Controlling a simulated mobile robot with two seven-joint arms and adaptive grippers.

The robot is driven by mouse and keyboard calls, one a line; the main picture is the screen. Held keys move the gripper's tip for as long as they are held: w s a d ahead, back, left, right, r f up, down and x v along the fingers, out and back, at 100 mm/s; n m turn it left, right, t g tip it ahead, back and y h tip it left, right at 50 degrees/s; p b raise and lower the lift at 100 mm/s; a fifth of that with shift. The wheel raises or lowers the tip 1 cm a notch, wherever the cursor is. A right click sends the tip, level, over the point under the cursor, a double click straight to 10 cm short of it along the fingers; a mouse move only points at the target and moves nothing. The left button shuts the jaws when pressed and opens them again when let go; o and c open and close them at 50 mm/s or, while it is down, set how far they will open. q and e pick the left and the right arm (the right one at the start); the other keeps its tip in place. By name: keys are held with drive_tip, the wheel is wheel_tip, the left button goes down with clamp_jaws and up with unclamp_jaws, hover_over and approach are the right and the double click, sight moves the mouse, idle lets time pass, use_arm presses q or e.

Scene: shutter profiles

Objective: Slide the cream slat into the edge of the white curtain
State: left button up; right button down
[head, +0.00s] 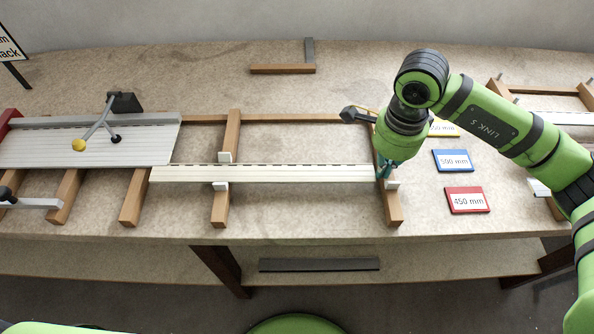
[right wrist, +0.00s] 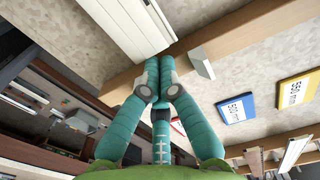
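The white curtain (head: 85,148) lies flat at the left in the head view. The long cream slat (head: 290,174) lies level on the wooden rails, between small white guide blocks. Its left end overlaps the right part of the curtain's near edge for a short length; I cannot tell whether the edges are interlocked. My right gripper (head: 384,172) is at the slat's right end. In the right wrist view its teal fingers (right wrist: 159,62) are together, with the tips at the end of the slat (right wrist: 128,22); nothing shows between them. My left gripper is out of view.
Blue (head: 453,161) and red (head: 467,200) length cards lie right of the gripper. Wooden rails (head: 228,140) cross the bench. A dark bar (head: 319,265) lies on the lower shelf.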

sight(260, 174)
drive_tip(key=shift+a, duration=0.1)
drive_tip(key=shift+s+a+b, duration=0.2)
drive_tip(key=shift+a+b, duration=1.45)
drive_tip(key=shift+a, duration=4.25)
drive_tip(key=shift+a+b, duration=0.3)
drive_tip(key=shift+a, duration=0.7)
drive_tip(key=shift+s+a+b, duration=0.2)
drive_tip(key=shift+a+b, duration=0.9)
drive_tip(key=shift+a, duration=3.95)
